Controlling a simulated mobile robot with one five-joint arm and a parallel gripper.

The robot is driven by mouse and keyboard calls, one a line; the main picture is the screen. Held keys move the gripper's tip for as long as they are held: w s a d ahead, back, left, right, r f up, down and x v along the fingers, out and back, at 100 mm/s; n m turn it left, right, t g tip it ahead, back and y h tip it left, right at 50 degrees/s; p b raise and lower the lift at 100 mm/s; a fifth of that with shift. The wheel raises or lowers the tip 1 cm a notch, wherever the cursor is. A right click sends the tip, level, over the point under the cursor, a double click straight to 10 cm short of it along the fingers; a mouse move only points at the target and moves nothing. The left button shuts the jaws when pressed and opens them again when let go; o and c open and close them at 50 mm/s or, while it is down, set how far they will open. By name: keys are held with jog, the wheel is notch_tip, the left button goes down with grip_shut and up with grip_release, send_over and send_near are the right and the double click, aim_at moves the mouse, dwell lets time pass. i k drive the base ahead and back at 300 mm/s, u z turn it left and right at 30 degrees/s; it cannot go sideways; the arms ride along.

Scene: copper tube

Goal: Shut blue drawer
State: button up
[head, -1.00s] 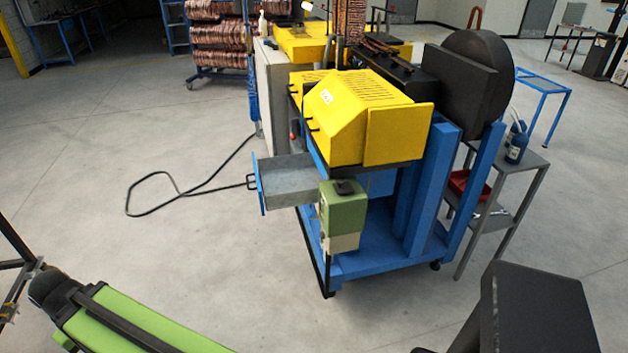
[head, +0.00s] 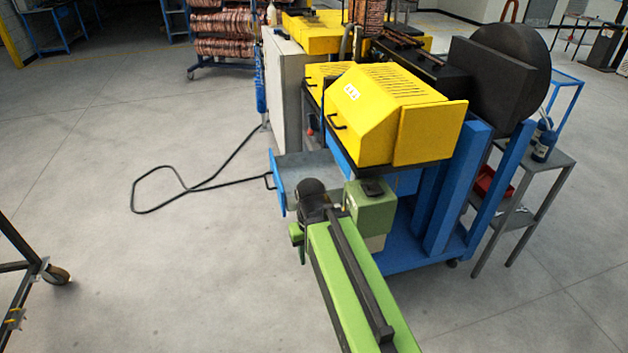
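The blue drawer (head: 278,183) juts out to the left from the blue machine stand (head: 425,230), under the yellow machine (head: 375,115). It is open, with its grey inside showing and a dark handle on its front. My green arm reaches from the bottom of the picture up toward the drawer. The arm's far end is just in front of the drawer and hides part of its near side. I cannot tell whether it touches. My gripper's fingers cannot be made out.
A black cable (head: 160,195) lies looped on the floor at left. A grey side table (head: 520,195) stands at right.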

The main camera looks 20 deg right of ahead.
aim_at(288, 171)
jog(key=z, duration=5.8)
jog(key=k, duration=1)
jog(key=z, duration=4.45)
jog(key=k, duration=0.4)
jog(key=u, duration=0.35)
